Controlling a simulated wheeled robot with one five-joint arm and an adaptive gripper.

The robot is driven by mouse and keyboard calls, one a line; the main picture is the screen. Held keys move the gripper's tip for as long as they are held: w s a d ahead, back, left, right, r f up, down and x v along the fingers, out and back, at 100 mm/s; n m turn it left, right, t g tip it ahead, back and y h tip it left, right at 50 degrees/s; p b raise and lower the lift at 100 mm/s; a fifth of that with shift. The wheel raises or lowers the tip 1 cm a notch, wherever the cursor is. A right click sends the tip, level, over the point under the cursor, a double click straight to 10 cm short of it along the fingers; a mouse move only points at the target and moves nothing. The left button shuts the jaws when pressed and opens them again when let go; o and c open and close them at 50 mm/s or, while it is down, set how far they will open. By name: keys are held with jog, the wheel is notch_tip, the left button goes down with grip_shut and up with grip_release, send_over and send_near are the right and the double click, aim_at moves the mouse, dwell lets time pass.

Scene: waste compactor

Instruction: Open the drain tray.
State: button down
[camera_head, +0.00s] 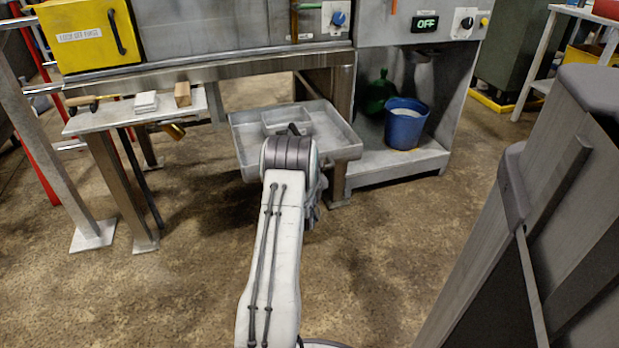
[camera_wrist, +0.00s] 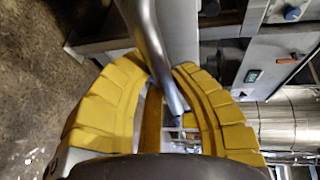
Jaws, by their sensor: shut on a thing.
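The drain tray (camera_head: 345,141) is a shallow grey metal tray with dividers, low under the machine in the head view. It stands out in front of the machine's frame, and its inside shows from above. My arm covers the middle of its front side, so its handle is hidden there. In the wrist view, the yellow ribbed fingers of my gripper (camera_wrist: 160,72) are closed around a round grey metal bar (camera_wrist: 148,32), which looks like the tray's handle. In the head view, my gripper is mostly hidden behind my own wrist at the tray's front.
A side table (camera_head: 100,121) with a brush, white pads and a wooden block stands left. A blue bucket (camera_head: 405,124) stands on a low shelf right of the tray, by a machine leg (camera_head: 342,105). A grey cabinet-like body fills the right foreground. Floor before the tray is clear.

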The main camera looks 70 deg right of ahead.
jog(key=shift+w+a, duration=0.15)
jog(key=c, duration=1.3)
grip_release()
jog(key=shift+w, duration=0.1)
jog(key=shift+o, duration=1.4)
jog(key=shift+s, duration=0.2)
jog(key=v, duration=1.2)
jog(key=shift+w, duration=0.1)
